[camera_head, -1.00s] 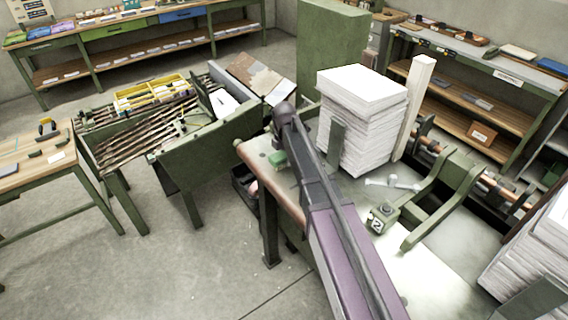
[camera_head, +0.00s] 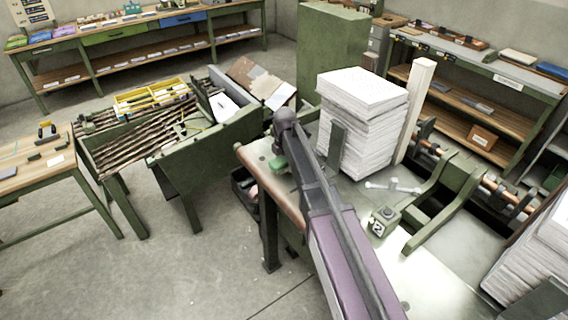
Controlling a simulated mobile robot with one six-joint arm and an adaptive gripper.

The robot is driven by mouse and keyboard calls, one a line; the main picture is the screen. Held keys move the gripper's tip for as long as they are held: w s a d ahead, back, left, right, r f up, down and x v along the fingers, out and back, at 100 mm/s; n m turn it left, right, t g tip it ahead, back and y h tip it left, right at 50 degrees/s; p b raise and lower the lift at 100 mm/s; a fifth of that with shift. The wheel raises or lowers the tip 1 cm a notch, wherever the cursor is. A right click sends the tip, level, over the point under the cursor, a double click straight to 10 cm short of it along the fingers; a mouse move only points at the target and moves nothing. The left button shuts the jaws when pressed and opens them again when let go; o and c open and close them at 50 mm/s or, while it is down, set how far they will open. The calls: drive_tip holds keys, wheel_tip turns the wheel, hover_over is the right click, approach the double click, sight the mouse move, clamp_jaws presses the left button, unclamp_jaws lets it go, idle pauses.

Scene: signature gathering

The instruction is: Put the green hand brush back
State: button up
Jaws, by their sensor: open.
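A small green thing (camera_head: 278,164) lies at the left end of the grey machine table (camera_head: 345,197), close to its rounded brown edge. It may be the green hand brush, but it is too small and too covered by my arm to be sure. My dark and purple arm reaches up from the bottom over this table, and its rounded joint is just above and right of the green thing. My gripper's fingers do not show; the arm seems to hide them.
A tall paper stack (camera_head: 350,130) and a white post (camera_head: 414,110) stand right of my arm. A block marked 2 (camera_head: 382,221) and a metal handle (camera_head: 393,186) are on the table. A dark bin (camera_head: 243,188) is below its left edge. Floor at the lower left is clear.

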drive_tip(key=shift+r, duration=0.15)
wheel_tip(320, 180, up, 12)
drive_tip(key=p, duration=1.2)
idle(1.0)
drive_tip(key=s+d+m, duration=0.7)
drive_tip(key=s+m, duration=0.4)
drive_tip(key=m, duration=0.1)
drive_tip(key=s+d+m, duration=0.8)
drive_tip(key=s+m, duration=0.3)
drive_tip(key=m, duration=0.1)
drive_tip(key=shift+s+d+m, duration=0.3)
drive_tip(key=shift+s+m, duration=0.05)
drive_tip(key=shift+m, duration=0.05)
